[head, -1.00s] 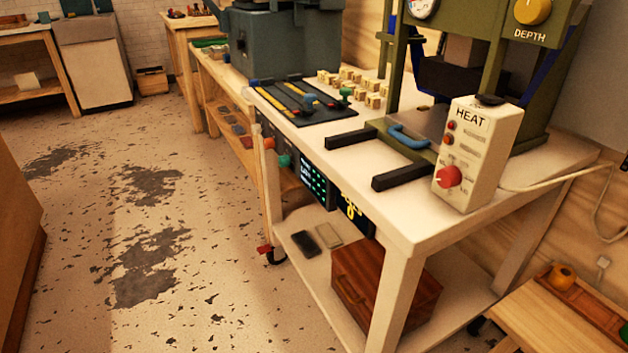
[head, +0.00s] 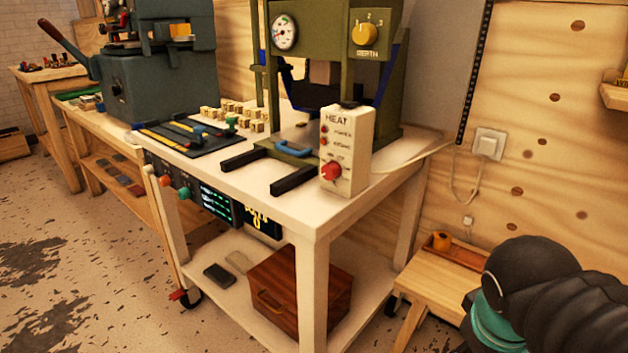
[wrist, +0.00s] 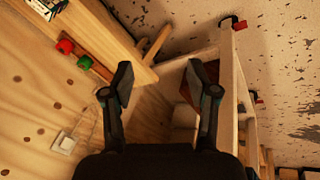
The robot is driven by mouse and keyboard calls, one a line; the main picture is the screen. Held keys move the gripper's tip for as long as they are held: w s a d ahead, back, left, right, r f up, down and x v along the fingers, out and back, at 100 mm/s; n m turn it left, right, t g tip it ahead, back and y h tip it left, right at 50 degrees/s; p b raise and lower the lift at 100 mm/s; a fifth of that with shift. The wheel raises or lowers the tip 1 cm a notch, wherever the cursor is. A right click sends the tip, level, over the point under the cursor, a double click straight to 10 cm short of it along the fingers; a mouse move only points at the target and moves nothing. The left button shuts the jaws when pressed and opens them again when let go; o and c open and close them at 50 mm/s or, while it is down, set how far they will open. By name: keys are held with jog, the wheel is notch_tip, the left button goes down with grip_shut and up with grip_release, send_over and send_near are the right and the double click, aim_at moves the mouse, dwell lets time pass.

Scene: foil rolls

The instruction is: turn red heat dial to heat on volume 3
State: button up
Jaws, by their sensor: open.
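The red heat dial (head: 330,171) sits low on the front of the cream box labelled HEAT (head: 353,140). The box stands at the right front of the white table, before the green press (head: 335,45). The dial's exact setting is too small to read. In the wrist view my gripper (wrist: 159,80) is open, with its two fingers apart and nothing between them. In the head view only my dark arm shows at the lower right, well apart from the dial; the fingers are not seen there. The dial is not seen in the wrist view.
The white table (head: 300,215) carries a black mat with yellow strips (head: 180,135) and small wooden blocks. A brown wooden box (head: 300,292) sits on its lower shelf. A low wooden bench (head: 430,275) stands at the right by the plywood wall. Floor at the left is clear.

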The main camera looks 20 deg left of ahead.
jog(key=w+a+n+h+b, duration=0.1)
jog(key=w+a+n+h, duration=0.1)
jog(key=w+a+n, duration=0.4)
jog(key=n+t+h+b, duration=0.2)
jog(key=n+t+h, duration=0.3)
jog(key=n+t, duration=1.35)
send_near(327, 174)
jog(key=w+r+n+g, duration=0.1)
jog(key=w+n+g, duration=0.1)
jog(key=w+d+r+n+g, duration=0.1)
jog(key=w+r+n+g, duration=0.1)
jog(key=w+d+r+n+g, duration=0.1)
jog(key=w+r+n+g, duration=0.1)
jog(key=w, duration=0.1)
jog(key=shift+w+d+n+g+b, duration=0.1)
jog(key=shift+d+n+g+b, duration=0.1)
jog(key=shift+n+g+b, duration=0.2)
grip_shut()
